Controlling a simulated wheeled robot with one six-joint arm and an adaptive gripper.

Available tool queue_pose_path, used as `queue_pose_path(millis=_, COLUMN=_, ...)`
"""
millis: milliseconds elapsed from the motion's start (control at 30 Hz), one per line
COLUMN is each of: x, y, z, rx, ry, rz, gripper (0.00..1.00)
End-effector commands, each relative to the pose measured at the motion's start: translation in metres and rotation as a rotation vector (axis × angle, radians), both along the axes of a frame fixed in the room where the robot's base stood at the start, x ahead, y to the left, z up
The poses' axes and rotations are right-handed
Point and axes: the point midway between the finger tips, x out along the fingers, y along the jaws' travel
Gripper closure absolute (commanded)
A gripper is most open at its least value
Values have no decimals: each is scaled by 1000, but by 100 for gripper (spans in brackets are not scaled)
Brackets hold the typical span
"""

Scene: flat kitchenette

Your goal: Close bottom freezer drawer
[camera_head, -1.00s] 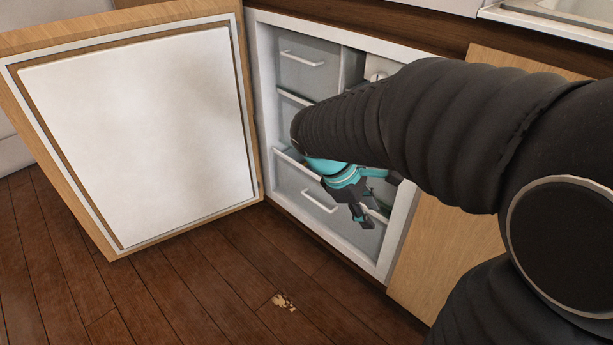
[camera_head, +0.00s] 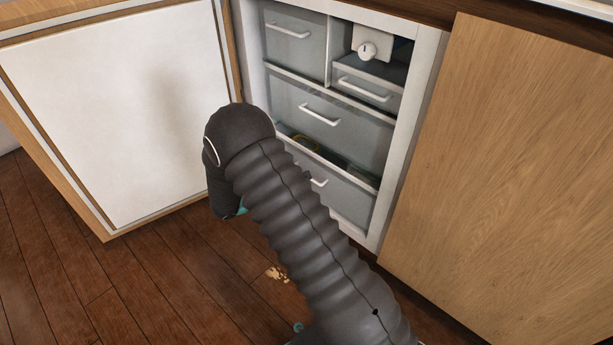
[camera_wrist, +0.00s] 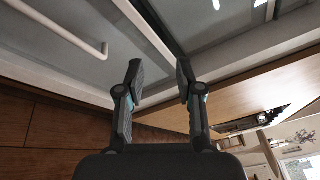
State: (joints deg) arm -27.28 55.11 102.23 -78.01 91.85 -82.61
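The bottom freezer drawer (camera_head: 346,200) is a grey panel low in the open freezer, with a white bar handle (camera_head: 318,181) partly hidden by my arm. Yellow and green contents show in the dark gap above its front; I cannot tell how far it stands out. In the wrist view, my gripper (camera_wrist: 158,72) is open and empty, its two dark fingers apart. A grey drawer front (camera_wrist: 95,18) with a white handle (camera_wrist: 58,28) lies beyond, left of the fingers. In the head view my gripper is almost wholly hidden behind my arm.
The freezer door (camera_head: 120,110) stands wide open at left. A wooden cabinet panel (camera_head: 500,170) is at right. The wooden floor (camera_head: 180,270) has a small pale patch (camera_head: 278,274).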

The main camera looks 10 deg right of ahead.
Motion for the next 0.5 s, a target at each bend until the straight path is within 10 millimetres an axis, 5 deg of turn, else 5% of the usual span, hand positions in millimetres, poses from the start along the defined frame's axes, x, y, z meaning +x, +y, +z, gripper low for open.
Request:
queue_pose_path(millis=200, x=15, y=40, z=-69, rx=-247, ry=219, rz=183, gripper=64)
queue_pose_path(millis=500, x=17, y=70, z=-117, rx=-431, ry=354, rz=303, gripper=64)
